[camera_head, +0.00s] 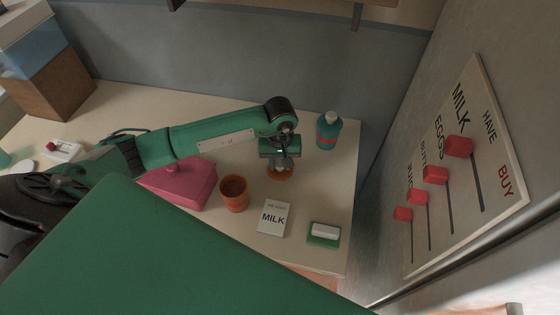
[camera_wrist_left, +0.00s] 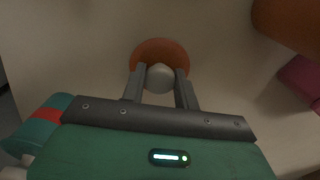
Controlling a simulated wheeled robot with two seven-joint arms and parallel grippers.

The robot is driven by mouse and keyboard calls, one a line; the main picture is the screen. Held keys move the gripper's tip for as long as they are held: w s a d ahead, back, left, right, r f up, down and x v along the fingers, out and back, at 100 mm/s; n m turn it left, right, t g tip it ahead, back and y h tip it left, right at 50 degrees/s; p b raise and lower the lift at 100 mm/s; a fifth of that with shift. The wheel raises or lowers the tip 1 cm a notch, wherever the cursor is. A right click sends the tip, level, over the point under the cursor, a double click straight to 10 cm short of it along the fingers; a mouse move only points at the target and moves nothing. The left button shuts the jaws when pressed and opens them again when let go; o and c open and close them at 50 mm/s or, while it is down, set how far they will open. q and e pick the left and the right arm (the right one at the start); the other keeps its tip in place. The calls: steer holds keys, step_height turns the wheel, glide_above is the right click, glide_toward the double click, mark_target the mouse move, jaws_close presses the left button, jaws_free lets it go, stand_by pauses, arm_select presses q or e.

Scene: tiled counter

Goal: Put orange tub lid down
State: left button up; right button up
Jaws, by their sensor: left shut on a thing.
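The orange tub lid (camera_head: 280,176) is at my left gripper (camera_head: 284,164), right of the tub on the counter. In the left wrist view the lid (camera_wrist_left: 160,48) is a round orange disc with a pale knob (camera_wrist_left: 160,78). The left gripper (camera_wrist_left: 160,88) is shut on that knob. Whether the lid touches the counter cannot be told. The open orange tub (camera_head: 233,193) stands left of the lid, with dark brown contents; its side also shows in the left wrist view (camera_wrist_left: 290,22). My right gripper is not in view.
A pink lidded box (camera_head: 180,184) stands left of the tub. A milk card (camera_head: 273,218) and a green-and-white block (camera_head: 324,234) lie in front. A teal bottle (camera_head: 328,131) stands behind right. A board with red sliders (camera_head: 468,165) is on the right.

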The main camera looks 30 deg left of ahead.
arm_select(q)
steer(key=shift+f, duration=0.25)
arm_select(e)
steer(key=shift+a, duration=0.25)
arm_select(q)
steer(key=shift+f+b, duration=0.2)
steer(key=shift+b, duration=0.1)
steer(key=o, duration=0.9)
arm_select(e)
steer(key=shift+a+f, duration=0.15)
arm_select(q)
steer(key=shift+r, duration=0.1)
